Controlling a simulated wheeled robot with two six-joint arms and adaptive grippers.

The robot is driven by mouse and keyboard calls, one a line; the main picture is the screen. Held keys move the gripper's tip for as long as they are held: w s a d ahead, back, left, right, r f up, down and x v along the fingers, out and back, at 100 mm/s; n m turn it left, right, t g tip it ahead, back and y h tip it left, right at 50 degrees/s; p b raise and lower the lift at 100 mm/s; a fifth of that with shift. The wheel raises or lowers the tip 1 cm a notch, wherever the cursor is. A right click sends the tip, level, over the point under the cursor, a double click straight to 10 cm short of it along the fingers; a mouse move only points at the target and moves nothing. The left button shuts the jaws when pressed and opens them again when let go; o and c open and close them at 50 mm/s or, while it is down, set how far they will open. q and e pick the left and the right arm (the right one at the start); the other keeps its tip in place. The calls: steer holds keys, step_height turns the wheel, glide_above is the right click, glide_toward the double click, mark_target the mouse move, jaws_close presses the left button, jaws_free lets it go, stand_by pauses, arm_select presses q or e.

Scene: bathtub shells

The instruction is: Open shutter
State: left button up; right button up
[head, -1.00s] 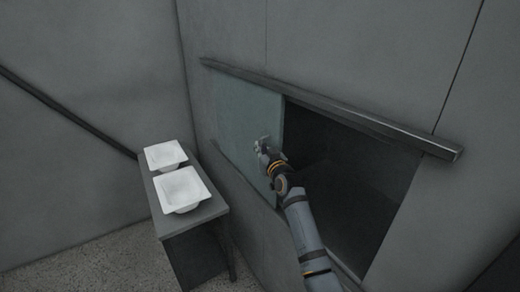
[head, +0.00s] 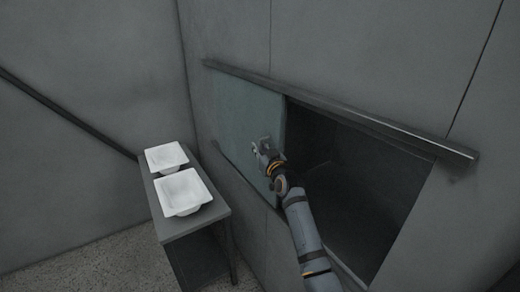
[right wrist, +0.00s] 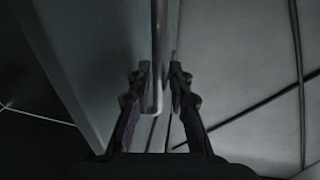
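The shutter (head: 236,112) is a pale grey-green panel in the head view. It covers the left part of the wall opening, and the right part stands open and dark. My right gripper (head: 262,149) is at the panel's front near its right edge. In the right wrist view, my right gripper's fingers (right wrist: 160,88) are drawn in on both sides of the shutter's upright bar handle (right wrist: 158,50). A thin gap seems to show on the right of the bar. The shutter's face (right wrist: 85,70) fills the left of that view. My left gripper is not seen.
A dark rail (head: 350,112) runs above the opening (head: 360,190) along the wall. A grey table (head: 185,228) stands at the left against the wall. It bears two white tub shells, one at the back (head: 166,157) and one in front (head: 183,192).

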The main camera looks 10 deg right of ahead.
steer(key=s+d, duration=0.1)
steer(key=s, duration=1.1)
steer(key=shift+d, duration=0.4)
step_height(320, 180, down, 22)
steer(key=d+g+h, duration=0.1)
steer(key=d+g, duration=0.1)
steer(key=g, duration=0.2)
steer(key=s+d+f+g, duration=0.1)
steer(key=s+f, duration=0.2)
steer(key=f, duration=0.4)
steer(key=s+f+m+g+h, duration=0.1)
steer(key=s+f+g, duration=0.1)
steer(key=s+f, duration=0.3)
steer(key=s+d+f+g, duration=0.1)
steer(key=s+f, duration=0.1)
steer(key=f, duration=0.6)
steer(key=s+d+f+g+h, duration=0.15)
steer(key=s+f+g, duration=0.25)
steer(key=s+f, duration=1.2)
steer(key=s+d+f+g, duration=0.1)
steer(key=s+f, duration=0.2)
steer(key=s, duration=0.6)
steer(key=s+d+f+g, duration=0.2)
steer(key=s+f, duration=0.1)
steer(key=s, duration=0.7)
steer(key=s+d+f+g, duration=0.1)
steer(key=s+f, duration=0.3)
steer(key=s, duration=0.5)
steer(key=shift+s+d+g, duration=0.2)
steer(key=shift+g, duration=0.1)
